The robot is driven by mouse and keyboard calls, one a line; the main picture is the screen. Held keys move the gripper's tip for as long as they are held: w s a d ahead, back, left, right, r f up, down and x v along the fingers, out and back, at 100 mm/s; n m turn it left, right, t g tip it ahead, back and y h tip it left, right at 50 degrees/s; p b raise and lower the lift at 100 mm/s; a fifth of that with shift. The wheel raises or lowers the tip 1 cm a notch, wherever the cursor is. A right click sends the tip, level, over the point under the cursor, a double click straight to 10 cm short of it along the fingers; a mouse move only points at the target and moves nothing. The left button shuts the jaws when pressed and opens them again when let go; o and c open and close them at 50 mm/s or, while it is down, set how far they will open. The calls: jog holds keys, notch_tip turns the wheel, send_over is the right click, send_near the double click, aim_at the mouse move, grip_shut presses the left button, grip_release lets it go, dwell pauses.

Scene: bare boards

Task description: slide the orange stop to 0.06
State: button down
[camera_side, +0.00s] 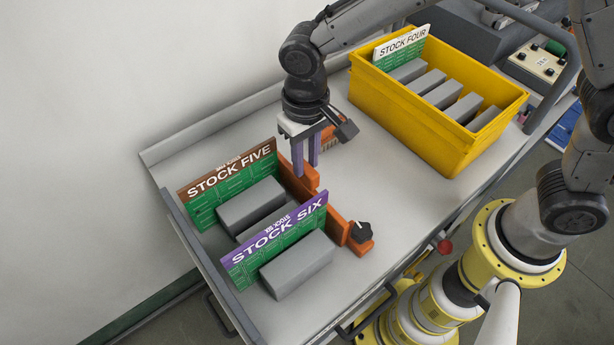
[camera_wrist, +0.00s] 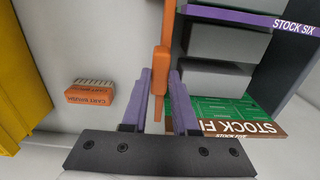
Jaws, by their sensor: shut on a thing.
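The orange stop (camera_side: 340,229) is a long upright piece on the grey cart top, beside the grey blocks. A black knob (camera_side: 361,231) sits at its near end. My gripper (camera_side: 305,170) points down at the stop's far part, with its purple fingers on it. In the wrist view the stop (camera_wrist: 161,45) runs up the middle, between the two fingers of my gripper (camera_wrist: 160,78), which is shut on it. The fingers hide part of the stop. I cannot read any scale or the 0.06 mark in either view.
Green cards STOCK FIVE (camera_side: 232,184) and STOCK SIX (camera_side: 276,245) stand among grey blocks (camera_side: 298,265) left of the stop. A yellow bin (camera_side: 420,119) with the STOCK FOUR card stands at back right. A small orange brush-like item (camera_wrist: 91,94) lies near my gripper.

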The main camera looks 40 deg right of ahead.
jog(key=shift+d, duration=3)
jog(key=c, duration=0.6)
grip_release()
jog(key=shift+c, duration=0.2)
notch_tip(320, 180, up, 6)
jog(key=shift+r, duration=0.1)
